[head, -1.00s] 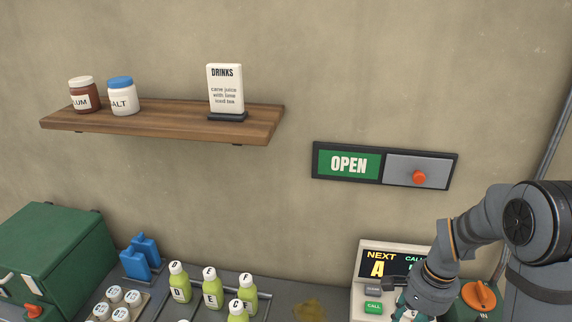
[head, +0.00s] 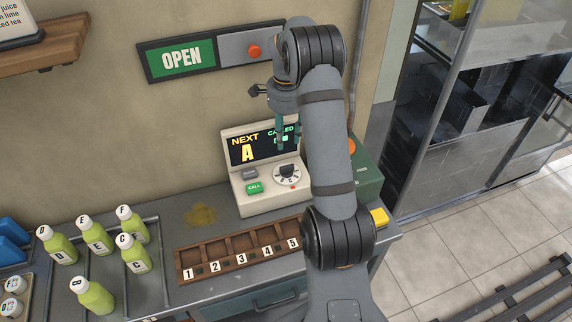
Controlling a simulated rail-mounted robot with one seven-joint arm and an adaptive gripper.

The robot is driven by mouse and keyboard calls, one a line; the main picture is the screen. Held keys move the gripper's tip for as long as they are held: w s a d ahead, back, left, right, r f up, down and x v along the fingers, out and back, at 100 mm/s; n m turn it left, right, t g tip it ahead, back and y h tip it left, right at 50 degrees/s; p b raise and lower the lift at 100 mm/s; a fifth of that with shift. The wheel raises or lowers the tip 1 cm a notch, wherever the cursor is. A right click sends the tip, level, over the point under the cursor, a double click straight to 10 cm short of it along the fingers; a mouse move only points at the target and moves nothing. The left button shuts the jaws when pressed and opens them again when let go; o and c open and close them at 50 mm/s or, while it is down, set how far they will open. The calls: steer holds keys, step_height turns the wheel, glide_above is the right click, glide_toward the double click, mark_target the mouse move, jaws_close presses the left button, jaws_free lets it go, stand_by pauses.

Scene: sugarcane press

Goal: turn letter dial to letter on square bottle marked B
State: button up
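The letter dial (head: 287,174) is a dark round knob on a pale ring, on the sloped front of a cream call machine (head: 246,198). Its letter is too small to read surely. The machine's screen (head: 250,150) reads NEXT with a yellow A, and CALLED beside it, partly covered. The bottle marked B (head: 93,296) is green with a pale cap and stands at the lower left, nearest the front. My gripper (head: 288,142) points down in front of the screen, above the dial and apart from it in the picture. Its teal fingers look parted and empty.
A green CALL button (head: 254,187) and a grey button (head: 250,173) sit left of the dial. A numbered wooden rack (head: 215,251) lies in front. Several other lettered bottles stand left. A green box (head: 368,175) stands right, partly behind my arm.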

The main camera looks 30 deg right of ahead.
mark_target(285, 167)
steer(key=shift+m+g, duration=0.3)
steer(key=shift+m, duration=0.6)
steer(key=f, duration=0.3)
steer(key=s+f+p, duration=0.1)
steer(key=f, duration=0.3)
steer(key=a+f+p, duration=0.1)
steer(key=f, duration=0.2)
steer(key=shift+s+f, duration=0.2)
steer(key=shift+f, duration=0.15)
steer(key=c, duration=0.3)
jaws_close()
steer(key=shift+s, duration=0.1)
